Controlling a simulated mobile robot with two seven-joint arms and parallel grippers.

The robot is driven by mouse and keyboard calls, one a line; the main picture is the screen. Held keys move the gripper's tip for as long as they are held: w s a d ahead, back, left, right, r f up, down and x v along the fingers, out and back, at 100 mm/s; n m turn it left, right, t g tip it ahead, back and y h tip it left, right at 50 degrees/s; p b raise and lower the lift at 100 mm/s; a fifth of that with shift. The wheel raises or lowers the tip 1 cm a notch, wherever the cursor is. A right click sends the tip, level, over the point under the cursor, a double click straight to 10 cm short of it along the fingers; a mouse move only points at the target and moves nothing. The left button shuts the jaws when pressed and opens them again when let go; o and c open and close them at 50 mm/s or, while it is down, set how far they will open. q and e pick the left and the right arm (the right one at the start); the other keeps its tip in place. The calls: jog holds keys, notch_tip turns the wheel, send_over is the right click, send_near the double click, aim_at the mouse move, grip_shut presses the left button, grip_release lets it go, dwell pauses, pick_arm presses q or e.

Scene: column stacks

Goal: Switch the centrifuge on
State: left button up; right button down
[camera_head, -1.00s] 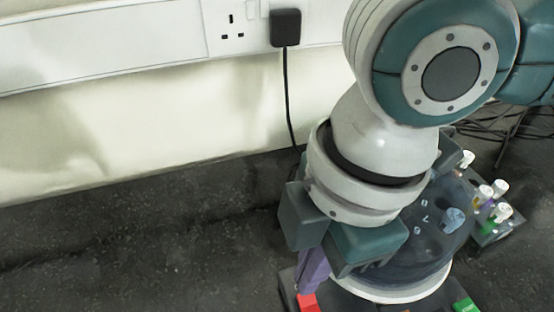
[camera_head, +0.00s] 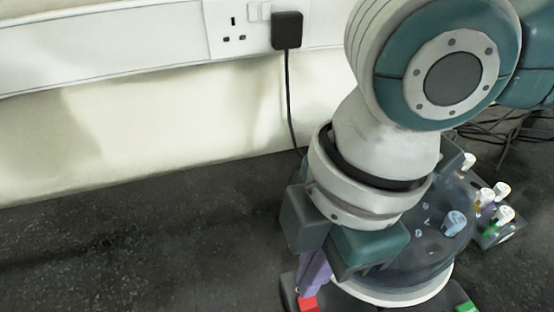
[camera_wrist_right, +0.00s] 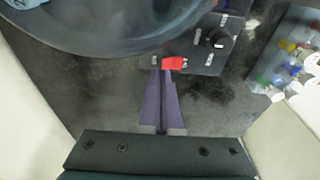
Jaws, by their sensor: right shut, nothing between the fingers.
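The centrifuge has a round, see-through dark lid (camera_head: 425,235) over a pale ring, on a dark base. It stands at the lower right of the head view, partly hidden by my right arm. A red switch (camera_head: 308,303) sits at the base's front left corner; it also shows in the right wrist view (camera_wrist_right: 174,63). My right gripper (camera_head: 303,291) has purple fingers pointing down, shut and empty. In the right wrist view the fingertips (camera_wrist_right: 163,71) are right at the red switch; I cannot tell whether they touch it. My left gripper is not in view.
A black knob (camera_wrist_right: 215,38) is on the base panel, and a green part (camera_head: 466,306) is at its right corner. A rack of capped tubes (camera_head: 497,236) stands to the right. A black plug (camera_head: 287,30) with a cable is in the wall socket. The bench at left is clear.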

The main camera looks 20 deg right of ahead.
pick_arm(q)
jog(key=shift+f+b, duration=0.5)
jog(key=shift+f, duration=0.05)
pick_arm(e)
jog(key=shift+f, duration=1.05)
jog(key=shift+r, duration=0.1)
notch_tip(320, 180, up, 5)
jog(key=p, duration=0.6)
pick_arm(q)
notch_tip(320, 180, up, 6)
pick_arm(e)
jog(key=shift+a, duration=0.1)
